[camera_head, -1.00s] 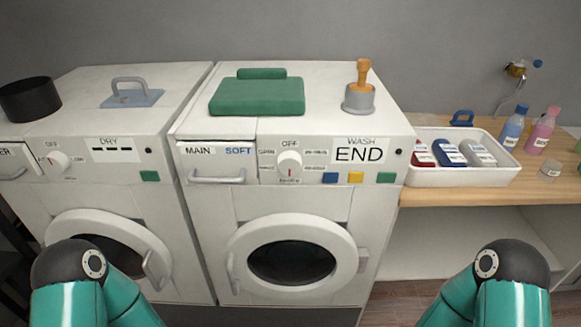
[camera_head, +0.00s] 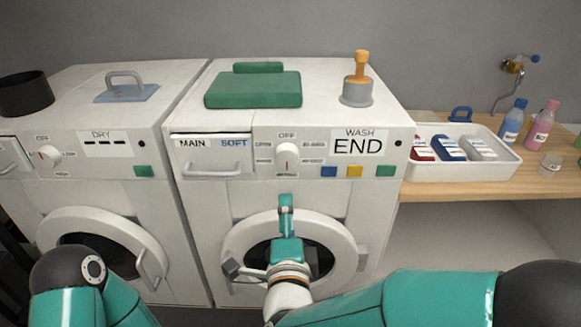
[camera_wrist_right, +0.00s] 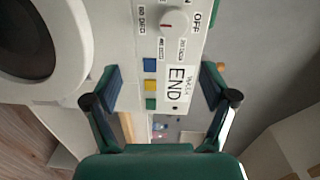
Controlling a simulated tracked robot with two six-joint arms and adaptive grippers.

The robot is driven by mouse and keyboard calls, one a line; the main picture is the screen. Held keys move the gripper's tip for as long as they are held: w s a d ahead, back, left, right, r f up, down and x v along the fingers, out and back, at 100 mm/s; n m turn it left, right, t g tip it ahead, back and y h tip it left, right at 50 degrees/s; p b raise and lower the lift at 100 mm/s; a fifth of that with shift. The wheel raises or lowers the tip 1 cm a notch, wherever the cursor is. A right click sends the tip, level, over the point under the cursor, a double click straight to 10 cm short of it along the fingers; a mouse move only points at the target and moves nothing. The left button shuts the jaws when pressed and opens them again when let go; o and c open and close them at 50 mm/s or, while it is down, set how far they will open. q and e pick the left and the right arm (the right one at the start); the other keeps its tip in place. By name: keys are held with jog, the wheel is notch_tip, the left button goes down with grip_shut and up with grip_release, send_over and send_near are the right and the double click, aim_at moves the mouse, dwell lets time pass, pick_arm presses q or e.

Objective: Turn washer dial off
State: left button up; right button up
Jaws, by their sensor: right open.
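The washer dial (camera_head: 287,157) is a round white knob on the right washer's front panel, with OFF printed above it. Its red mark points down, away from OFF. The washer display (camera_head: 358,146) reads WASH END. My right gripper (camera_head: 286,225) is in front of the washer door, below the dial and apart from it. In the right wrist view the open right gripper (camera_wrist_right: 160,75) has nothing between its fingers, and the dial (camera_wrist_right: 173,22) shows beyond the fingertips. My left gripper is out of view; only part of the left arm shows.
The washer door (camera_head: 335,232) is shut behind my right arm. Blue, yellow and green buttons (camera_head: 355,171) sit right of the dial. A drawer handle (camera_head: 211,170) juts out at its left.

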jog(key=r+m, duration=0.1)
jog(key=r, duration=0.1)
jog(key=p, duration=0.5)
send_near(287, 161)
jog(key=shift+t, duration=0.3)
jog(key=w, duration=0.9)
jog(key=shift+w+a+f, duration=0.15)
jog(key=shift+f, duration=0.05)
